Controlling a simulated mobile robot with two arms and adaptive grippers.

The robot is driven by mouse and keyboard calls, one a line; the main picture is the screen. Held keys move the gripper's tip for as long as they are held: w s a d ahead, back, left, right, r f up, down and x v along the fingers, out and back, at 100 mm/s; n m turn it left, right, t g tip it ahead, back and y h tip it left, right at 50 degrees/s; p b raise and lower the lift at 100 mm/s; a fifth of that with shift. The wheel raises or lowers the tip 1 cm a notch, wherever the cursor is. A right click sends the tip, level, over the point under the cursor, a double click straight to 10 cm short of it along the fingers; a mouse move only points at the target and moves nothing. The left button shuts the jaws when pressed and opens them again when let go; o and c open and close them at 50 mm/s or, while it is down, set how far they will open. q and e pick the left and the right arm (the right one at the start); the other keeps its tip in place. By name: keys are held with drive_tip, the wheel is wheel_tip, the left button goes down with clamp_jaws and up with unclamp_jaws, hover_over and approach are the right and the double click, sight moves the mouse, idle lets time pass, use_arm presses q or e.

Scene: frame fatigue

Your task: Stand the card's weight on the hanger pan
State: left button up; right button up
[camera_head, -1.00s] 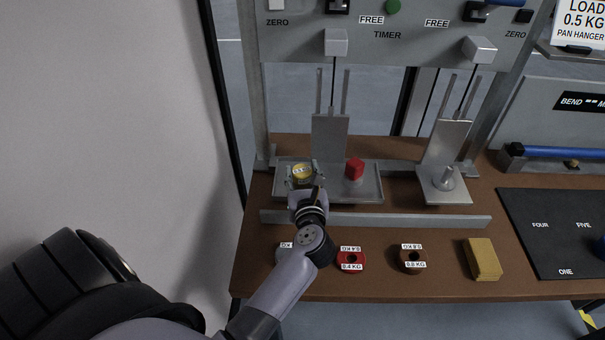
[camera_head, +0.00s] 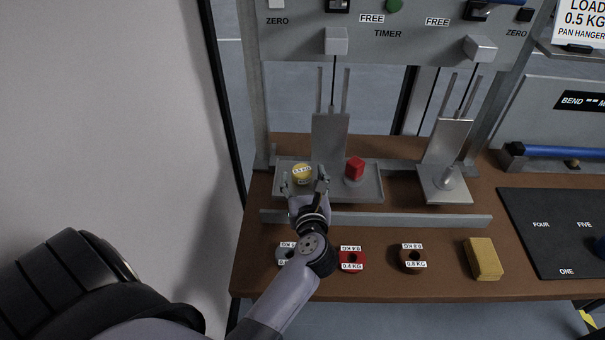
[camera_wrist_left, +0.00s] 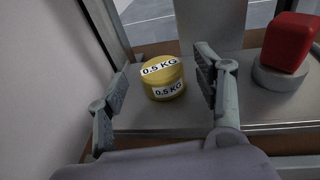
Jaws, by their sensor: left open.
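The card (camera_head: 580,20) at the top right reads "LOAD 0.5 KG PAN HANGER". A yellow weight (camera_head: 302,173) marked 0.5 KG stands upright on the left side of a grey hanger pan (camera_head: 370,193). In the left wrist view the yellow weight (camera_wrist_left: 163,80) sits between the two fingers, apart from both. My left gripper (camera_head: 305,183) is open in front of the weight. A red block on a grey round base (camera_head: 354,169) stands on the same pan, right of the weight. My right gripper is not in view.
A second pan (camera_head: 440,190) with a grey peg is to the right. A low rail (camera_head: 400,220) runs in front of the pans. Ring weights, including a red one (camera_head: 352,261) and a brown one (camera_head: 412,258), and a yellow block (camera_head: 482,258) lie along the front.

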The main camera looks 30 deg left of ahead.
use_arm(q)
drive_tip(key=v, duration=0.5)
drive_tip(key=shift+s+d+b, duration=0.15)
drive_tip(key=shift+s+b, duration=0.05)
drive_tip(key=shift+b, duration=0.15)
idle(1.0)
